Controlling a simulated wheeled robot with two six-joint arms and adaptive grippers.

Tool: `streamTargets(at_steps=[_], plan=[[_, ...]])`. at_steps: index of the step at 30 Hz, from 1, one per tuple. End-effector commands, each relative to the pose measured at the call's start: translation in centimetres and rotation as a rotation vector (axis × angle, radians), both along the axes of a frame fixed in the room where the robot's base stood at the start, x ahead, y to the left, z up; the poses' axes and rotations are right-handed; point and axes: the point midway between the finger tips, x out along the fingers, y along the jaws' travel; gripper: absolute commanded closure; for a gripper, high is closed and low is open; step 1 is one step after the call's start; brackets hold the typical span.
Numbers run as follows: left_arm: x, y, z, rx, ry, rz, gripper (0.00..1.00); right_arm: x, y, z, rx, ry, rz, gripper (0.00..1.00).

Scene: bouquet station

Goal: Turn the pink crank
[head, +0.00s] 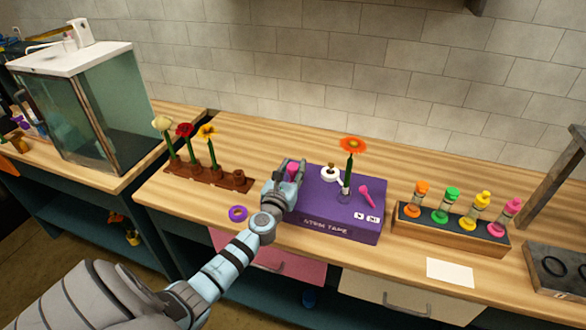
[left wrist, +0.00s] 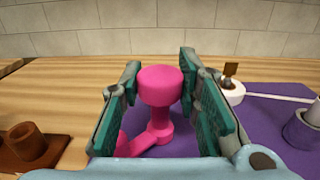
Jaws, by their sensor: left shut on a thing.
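The pink crank (left wrist: 160,85) stands up from the left part of the purple stem tape box, with its round knob on top and its arm running down to the left in the left wrist view. My left gripper (head: 290,172) is at the left side of the box, shut on the crank's knob, which sits between its green-padded fingers. In the head view the fingers hide most of the crank. The purple box (head: 350,226) also carries a white roll (head: 330,174), a pink lever (head: 366,196) and an upright orange flower (head: 353,146). My right gripper is not in view.
A brown rack (head: 207,177) with several flowers and an empty socket stands left of the box. A purple ring (head: 238,213) lies in front. A wooden holder with bottles (head: 450,232) and a white card (head: 450,272) are at the right. A glass tank (head: 95,110) stands far left.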

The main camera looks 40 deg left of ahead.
Motion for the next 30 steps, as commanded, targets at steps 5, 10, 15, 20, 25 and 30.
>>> streamTargets(at_steps=[5, 10, 15, 20, 25, 30], plan=[[0.0, 0.1, -0.2, 0.003, -0.001, -0.054, 0.98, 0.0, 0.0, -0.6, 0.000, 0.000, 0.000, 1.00], [0.0, 0.1, -0.3, 0.004, -0.003, -0.155, 0.98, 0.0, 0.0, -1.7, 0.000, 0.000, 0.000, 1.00], [0.0, 0.2, -0.5, 0.005, -0.002, -0.277, 0.98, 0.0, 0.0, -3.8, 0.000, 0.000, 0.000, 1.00], [0.1, 0.1, -0.6, 0.005, -0.005, -0.384, 0.98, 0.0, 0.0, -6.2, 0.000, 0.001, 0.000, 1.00], [0.1, 0.1, -0.6, 0.003, -0.003, -0.470, 0.98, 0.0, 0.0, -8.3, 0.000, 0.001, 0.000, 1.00], [0.0, 0.0, -0.3, 0.002, -0.001, -0.520, 0.98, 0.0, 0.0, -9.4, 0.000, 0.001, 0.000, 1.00]])
